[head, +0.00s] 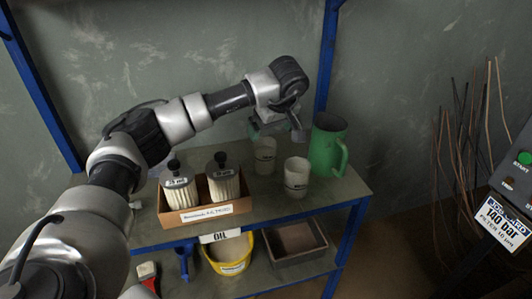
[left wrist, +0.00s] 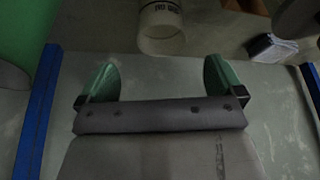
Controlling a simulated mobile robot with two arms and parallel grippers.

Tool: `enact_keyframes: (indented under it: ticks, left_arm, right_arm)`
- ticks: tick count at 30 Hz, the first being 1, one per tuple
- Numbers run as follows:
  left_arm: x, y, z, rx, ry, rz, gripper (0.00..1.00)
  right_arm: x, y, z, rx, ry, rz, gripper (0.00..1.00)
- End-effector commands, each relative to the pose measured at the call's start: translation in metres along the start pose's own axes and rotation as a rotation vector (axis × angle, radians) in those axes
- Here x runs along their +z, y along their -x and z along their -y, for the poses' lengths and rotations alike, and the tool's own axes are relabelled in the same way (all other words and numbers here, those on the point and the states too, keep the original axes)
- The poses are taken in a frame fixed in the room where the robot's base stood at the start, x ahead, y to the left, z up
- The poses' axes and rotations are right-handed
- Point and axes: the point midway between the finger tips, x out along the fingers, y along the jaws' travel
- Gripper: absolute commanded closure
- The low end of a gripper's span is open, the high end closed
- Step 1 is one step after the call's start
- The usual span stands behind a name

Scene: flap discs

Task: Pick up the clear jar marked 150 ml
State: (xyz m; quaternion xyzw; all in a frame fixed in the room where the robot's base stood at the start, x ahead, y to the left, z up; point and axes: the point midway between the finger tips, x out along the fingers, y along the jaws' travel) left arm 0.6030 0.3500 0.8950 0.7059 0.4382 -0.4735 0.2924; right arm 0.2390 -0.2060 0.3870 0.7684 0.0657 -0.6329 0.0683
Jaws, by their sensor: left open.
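Two clear, whitish jars stand on the top shelf in the head view. One jar (head: 265,157) is farther back, and the other jar (head: 297,178) is nearer, beside the green jug. Both carry dark print, too small to read for sure, so I cannot tell which is marked 150 ml. My left gripper (head: 277,128) is above and behind the back jar, with nothing between its fingers. In the left wrist view the green-tipped fingers (left wrist: 160,82) are spread apart, and a jar with dark print (left wrist: 161,28) stands beyond them, apart from them. My right gripper is out of view.
A green jug (head: 327,145) stands right of the jars. A cardboard box (head: 208,214) with two pleated filters stands left. Blue posts (head: 328,55) frame the shelf. Below are a yellow bucket (head: 229,268) and a dark tray (head: 325,252). The shelf's front right is clear.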

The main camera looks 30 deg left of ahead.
Motion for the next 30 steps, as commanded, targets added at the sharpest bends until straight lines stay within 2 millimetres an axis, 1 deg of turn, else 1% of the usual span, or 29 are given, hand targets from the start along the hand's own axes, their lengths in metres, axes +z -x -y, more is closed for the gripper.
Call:
enact_keyframes:
  ticks: [1,3,6,13,18,21,24,30]
  left_arm:
    - [0.001,-0.011,0.001,-0.005,0.0,0.001,0.03]
    - [0.001,-0.023,0.001,-0.005,0.001,0.001,0.03]
    - [0.001,-0.036,0.001,-0.003,0.001,0.002,0.03]
    - [0.0,-0.055,0.001,-0.003,0.001,0.001,0.03]
    - [-0.001,-0.082,0.0,-0.004,0.001,0.002,0.03]
    - [-0.002,-0.093,0.0,-0.003,0.002,0.002,0.03]
    - [-0.002,-0.098,0.0,-0.001,0.002,0.002,0.03]
    - [-0.002,-0.098,0.0,-0.001,0.001,0.001,0.03]
  right_arm:
    - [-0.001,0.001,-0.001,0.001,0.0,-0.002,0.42]
    - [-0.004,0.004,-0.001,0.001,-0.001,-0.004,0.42]
    - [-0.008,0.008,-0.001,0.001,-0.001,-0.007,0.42]
    - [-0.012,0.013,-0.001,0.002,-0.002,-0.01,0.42]
    - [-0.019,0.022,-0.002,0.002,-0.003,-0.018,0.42]
    - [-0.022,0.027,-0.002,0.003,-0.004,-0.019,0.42]
    - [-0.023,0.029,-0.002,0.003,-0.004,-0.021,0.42]
    - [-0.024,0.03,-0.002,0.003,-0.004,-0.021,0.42]
